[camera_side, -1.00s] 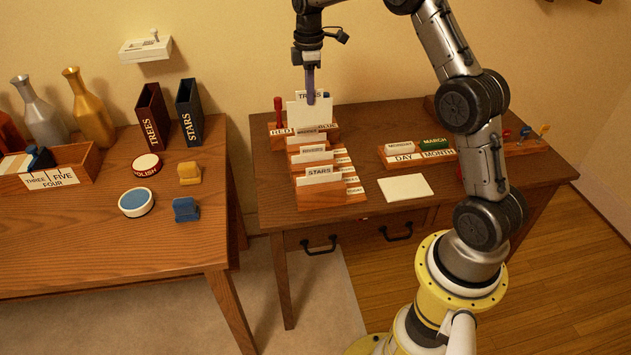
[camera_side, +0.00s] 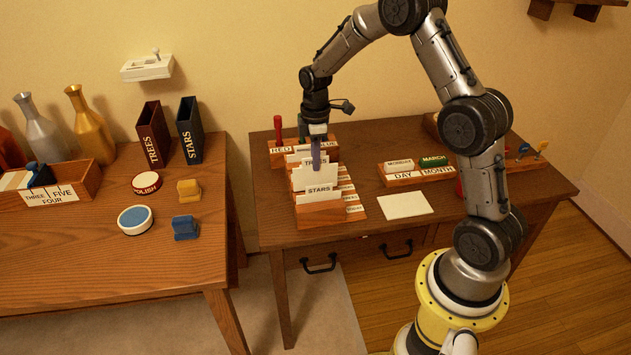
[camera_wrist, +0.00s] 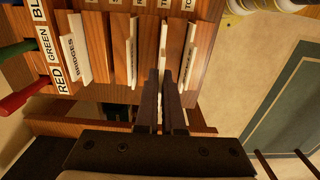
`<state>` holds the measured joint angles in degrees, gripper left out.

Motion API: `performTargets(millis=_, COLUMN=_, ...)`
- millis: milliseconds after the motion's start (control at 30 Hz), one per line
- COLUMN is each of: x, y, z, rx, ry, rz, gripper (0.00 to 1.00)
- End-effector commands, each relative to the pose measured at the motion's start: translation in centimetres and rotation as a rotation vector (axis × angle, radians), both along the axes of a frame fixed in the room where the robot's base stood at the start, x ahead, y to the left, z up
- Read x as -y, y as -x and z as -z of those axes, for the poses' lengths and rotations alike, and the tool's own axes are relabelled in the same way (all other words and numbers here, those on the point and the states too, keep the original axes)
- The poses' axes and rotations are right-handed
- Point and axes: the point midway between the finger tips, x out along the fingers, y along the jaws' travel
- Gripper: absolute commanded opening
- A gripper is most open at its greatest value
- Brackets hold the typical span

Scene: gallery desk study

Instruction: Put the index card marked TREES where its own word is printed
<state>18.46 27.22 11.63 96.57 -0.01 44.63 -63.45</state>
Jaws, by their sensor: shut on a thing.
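The TREES card (camera_side: 304,181) is upright in my gripper (camera_side: 316,166), over the stepped wooden card rack (camera_side: 331,221). It stands just behind the STARS card (camera_side: 320,193). My gripper's fingers cover part of its word. I cannot tell whether its lower edge is in a slot. In the wrist view my shut fingers (camera_wrist: 166,98) point into the rack among white card edges. The BRIDGES card (camera_wrist: 76,48) stands in a row to the left there. The small row labels on the rack are too small or cut off to read fully.
A RED-labelled pen holder (camera_side: 282,154) stands behind the rack. A DAY and MONTH block (camera_side: 418,176) and a blank white card (camera_side: 405,204) lie to the right. On the left table, dark upright holders read TREES (camera_side: 153,139) and STARS (camera_side: 190,132).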

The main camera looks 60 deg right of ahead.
Motion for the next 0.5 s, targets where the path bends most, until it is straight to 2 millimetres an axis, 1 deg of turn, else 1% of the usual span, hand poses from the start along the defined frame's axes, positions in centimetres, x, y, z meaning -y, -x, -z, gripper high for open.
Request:
performTargets(millis=33, x=0.0, y=0.1, z=0.7, rx=-0.003, ry=-0.001, rz=0.000, gripper=0.00)
performTargets(millis=267, x=0.0, y=0.0, z=2.4, rx=-0.002, ry=-0.001, rz=0.000, gripper=0.00)
performTargets(millis=400, x=0.0, y=0.0, z=4.3, rx=-0.004, ry=-0.001, rz=0.000, gripper=0.00)
performTargets(millis=500, x=0.0, y=0.0, z=5.2, rx=-0.001, ry=-0.001, rz=0.000, gripper=0.00)
